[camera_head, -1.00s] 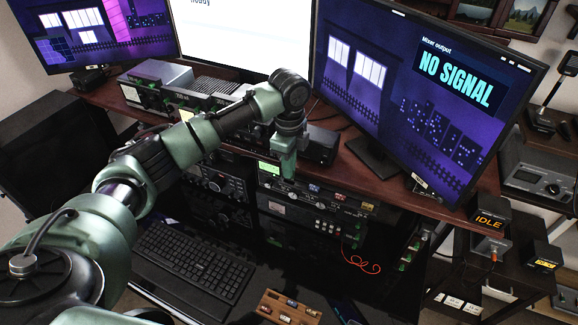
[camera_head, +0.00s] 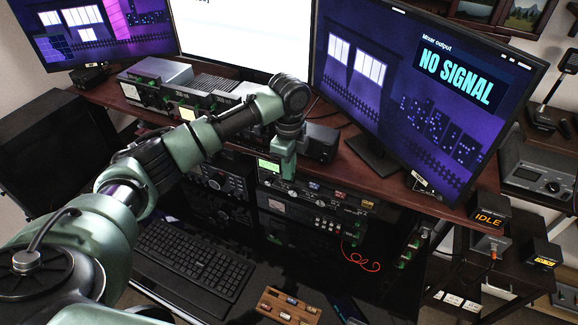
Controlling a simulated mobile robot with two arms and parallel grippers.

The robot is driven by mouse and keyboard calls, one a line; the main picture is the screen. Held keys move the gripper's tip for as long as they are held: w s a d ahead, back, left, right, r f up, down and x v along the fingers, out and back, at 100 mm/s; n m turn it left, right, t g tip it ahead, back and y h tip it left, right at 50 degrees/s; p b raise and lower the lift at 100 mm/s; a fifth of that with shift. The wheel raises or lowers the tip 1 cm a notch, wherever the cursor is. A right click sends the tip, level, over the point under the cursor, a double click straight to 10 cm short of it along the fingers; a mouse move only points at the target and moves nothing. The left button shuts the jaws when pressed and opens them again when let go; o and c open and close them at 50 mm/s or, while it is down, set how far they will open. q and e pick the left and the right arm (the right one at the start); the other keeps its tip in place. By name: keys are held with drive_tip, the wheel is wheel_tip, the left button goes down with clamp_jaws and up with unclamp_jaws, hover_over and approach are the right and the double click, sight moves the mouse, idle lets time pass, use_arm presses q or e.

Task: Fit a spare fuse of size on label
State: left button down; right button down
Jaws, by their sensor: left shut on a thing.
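My left gripper (camera_head: 284,172) points down in front of the rack unit with a lit green display (camera_head: 268,166), on the desk's lower tier. Its fingertips are small and dark here. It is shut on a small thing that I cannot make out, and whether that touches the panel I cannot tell. A wooden block (camera_head: 270,296) with several small fuse-like pieces (camera_head: 291,300) stands at the bottom middle. I cannot read the fuse size on any label. My right gripper is not in view.
A black keyboard (camera_head: 195,265) lies left of the block. A red wire (camera_head: 362,262) curls at the right of the rack. The large right monitor (camera_head: 420,100) stands on the upper shelf (camera_head: 440,205). A box reading IDLE (camera_head: 489,218) stands at right.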

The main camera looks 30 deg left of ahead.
use_arm(q)
drive_tip(key=shift+f, duration=0.45)
drive_tip(key=c, duration=1.5)
unclamp_jaws()
drive_tip(key=shift+s, duration=0.1)
drive_tip(key=shift+r, duration=0.25)
wheel_tip(320, 180, up, 6)
drive_tip(key=b, duration=0.2)
drive_tip(key=shift+r+b, duration=0.25)
drive_tip(key=shift+b, duration=0.15)
drive_tip(key=shift+r, duration=0.5)
